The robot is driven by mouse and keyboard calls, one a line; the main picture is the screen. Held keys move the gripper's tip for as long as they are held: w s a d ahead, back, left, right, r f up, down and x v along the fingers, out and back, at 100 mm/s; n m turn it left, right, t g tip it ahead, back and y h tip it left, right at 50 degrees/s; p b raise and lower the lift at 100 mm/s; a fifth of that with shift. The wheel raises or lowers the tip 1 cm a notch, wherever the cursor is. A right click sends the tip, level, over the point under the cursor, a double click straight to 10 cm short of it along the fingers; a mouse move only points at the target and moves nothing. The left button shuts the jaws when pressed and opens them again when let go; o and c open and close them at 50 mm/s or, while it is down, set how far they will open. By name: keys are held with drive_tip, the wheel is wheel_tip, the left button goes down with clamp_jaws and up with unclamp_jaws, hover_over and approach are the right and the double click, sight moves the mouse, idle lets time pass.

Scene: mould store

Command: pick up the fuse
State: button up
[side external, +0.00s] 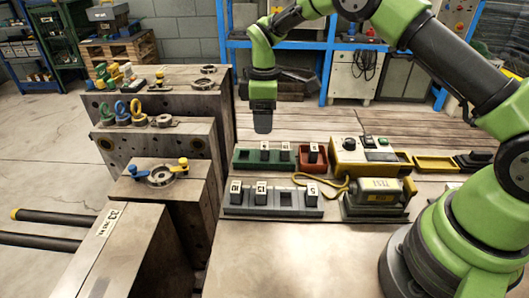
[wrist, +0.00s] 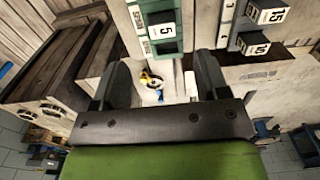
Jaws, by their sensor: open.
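My gripper (side external: 263,127) hangs over the left end of a green tray (side external: 244,161), its jaws above the tray. In the wrist view the gripper (wrist: 160,82) has its two fingers spread with nothing between them. In the side view the green tray holds dark fuses with white labels, such as one fuse (side external: 285,152). In the wrist view a fuse labelled 5 (wrist: 161,32) sits in the green tray, ahead of the fingers.
A red tray (side external: 302,165) with one fuse (side external: 313,153) stands right of the green tray. Right of it are a yellow control box (side external: 347,158) and a yellow tray (side external: 436,163). Steel mould blocks (side external: 150,140) rise at left.

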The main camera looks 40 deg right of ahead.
sight(265, 145)
drive_tip(key=f, duration=0.8)
drive_tip(key=shift+s+a+f, duration=0.1)
drive_tip(key=shift+s+f, duration=0.1)
drive_tip(key=shift+f, duration=0.15)
drive_tip(key=c, duration=1)
